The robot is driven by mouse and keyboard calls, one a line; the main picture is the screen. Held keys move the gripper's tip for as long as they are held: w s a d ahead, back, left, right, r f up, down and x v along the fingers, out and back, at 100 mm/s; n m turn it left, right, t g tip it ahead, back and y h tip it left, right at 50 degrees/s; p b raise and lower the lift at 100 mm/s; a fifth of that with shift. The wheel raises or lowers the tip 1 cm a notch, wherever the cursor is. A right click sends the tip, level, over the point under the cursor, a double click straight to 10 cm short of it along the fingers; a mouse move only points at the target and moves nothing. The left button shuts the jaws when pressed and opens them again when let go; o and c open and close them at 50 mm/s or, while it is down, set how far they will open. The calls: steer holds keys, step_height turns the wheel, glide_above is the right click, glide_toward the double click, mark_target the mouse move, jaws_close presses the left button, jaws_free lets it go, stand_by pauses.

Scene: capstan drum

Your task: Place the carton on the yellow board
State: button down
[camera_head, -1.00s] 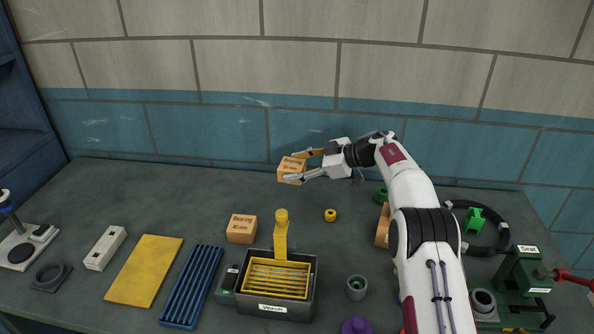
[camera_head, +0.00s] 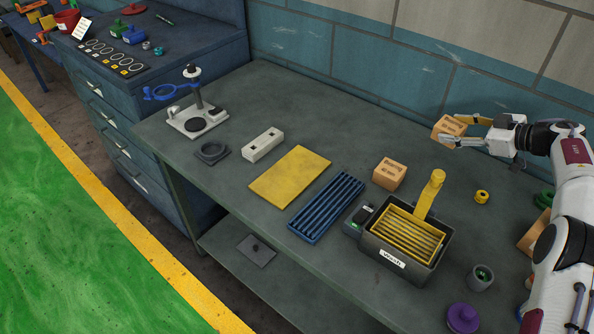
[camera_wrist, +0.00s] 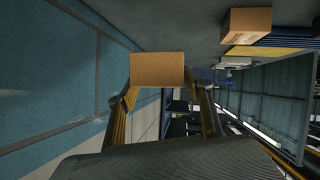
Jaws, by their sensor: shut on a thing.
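My gripper (camera_head: 463,130) is at the upper right in the head view, shut on a small brown carton (camera_head: 450,129) and holding it above the back of the bench. In the wrist view the carton (camera_wrist: 158,70) sits between the two fingers. The yellow board (camera_head: 290,176) lies flat and bare on the bench, well to the left of my gripper. A second brown carton (camera_head: 389,173) stands on the bench between the board and my gripper; it also shows in the wrist view (camera_wrist: 246,25).
A blue ribbed tray (camera_head: 326,206) lies right of the board. A wash bin (camera_head: 408,263) with a yellow basket and upright handle stands nearer my arm. A white block (camera_head: 263,145) and a stand (camera_head: 197,120) are left. A yellow ring (camera_head: 482,196) lies below my gripper.

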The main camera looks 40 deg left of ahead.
steer(key=s+a+r+n+g, duration=0.15)
steer(key=s+a+r, duration=0.25)
steer(key=s+a, duration=0.75)
steer(key=s+a+r+n+g, duration=0.15)
steer(key=s+a+r, duration=0.25)
steer(key=s+a, duration=0.7)
steer(key=s+a+f, duration=0.1)
steer(key=s+a, duration=0.7)
steer(key=a, duration=0.2)
step_height(320, 180, down, 6)
steer(key=d+m+t, duration=0.1)
steer(key=d+m, duration=0.1)
steer(key=shift+t, duration=0.4)
steer(key=shift+f, duration=0.2)
steer(key=shift+f, duration=3.05)
steer(key=shift+f, duration=0.1)
